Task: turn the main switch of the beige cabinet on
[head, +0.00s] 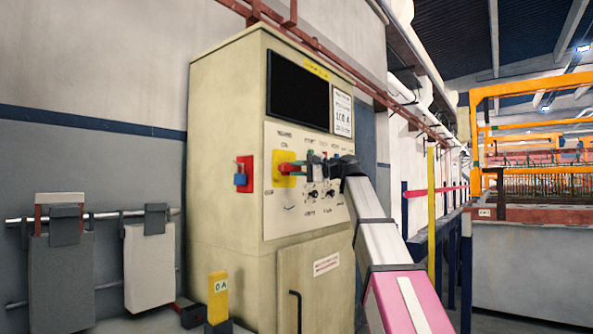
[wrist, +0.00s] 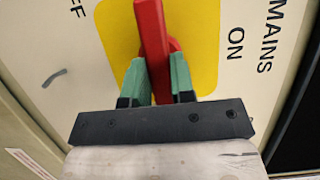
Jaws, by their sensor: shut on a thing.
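The beige cabinet (head: 222,130) stands against the wall. On its front panel is the main switch, a red handle (wrist: 152,40) on a yellow plate (wrist: 205,50); the plate also shows in the head view (head: 277,160). My gripper (wrist: 157,78) has its green fingers on either side of the red handle and is shut on it. In the wrist view the handle runs upward, between the ON label (wrist: 237,45) at right and a partly cropped OFF label (wrist: 76,9) at upper left. In the head view my gripper hides much of the handle.
A red-and-blue switch (head: 243,174) sits on the cabinet's side. Small black knobs (head: 314,194) are below my gripper on the panel. A yellow tag marked 0A (head: 217,290) stands in front. Grey boxes (head: 62,280) hang on rails at left. A yellow post (head: 431,205) stands at right.

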